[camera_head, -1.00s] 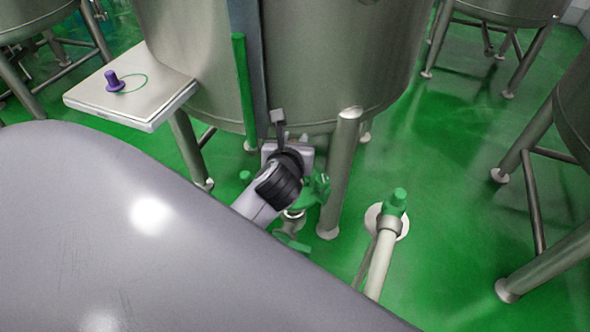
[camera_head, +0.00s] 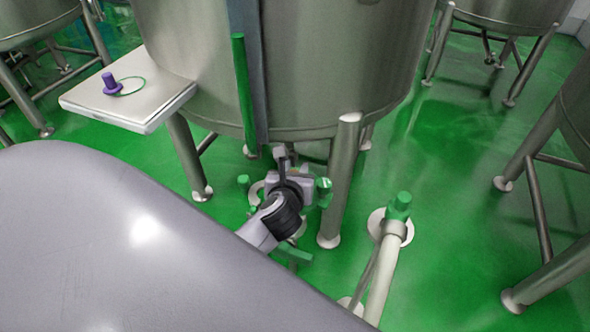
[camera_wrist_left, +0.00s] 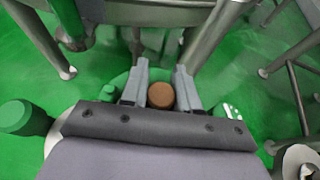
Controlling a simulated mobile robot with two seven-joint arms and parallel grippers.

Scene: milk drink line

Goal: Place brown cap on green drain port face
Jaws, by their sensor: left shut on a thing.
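The brown cap (camera_wrist_left: 161,95) sits between the two fingers of my left gripper (camera_wrist_left: 162,76) in the left wrist view. The gripper is shut on it. In the head view my left gripper (camera_head: 289,184) is low under the big steel tank, in front of the green drain fitting (camera_head: 323,193). The gripper and wrist hide the cap and most of the fitting there. Green also shows behind the fingers in the wrist view, but I cannot tell whether the cap touches the port face. My right gripper is not in view.
The steel tank (camera_head: 300,65) stands on legs, with one leg (camera_head: 340,180) close right of my gripper. A pale pipe with a green top (camera_head: 398,206) stands further right. A side shelf (camera_head: 150,100) holds a purple piece (camera_head: 110,84). Green floor is clear at right.

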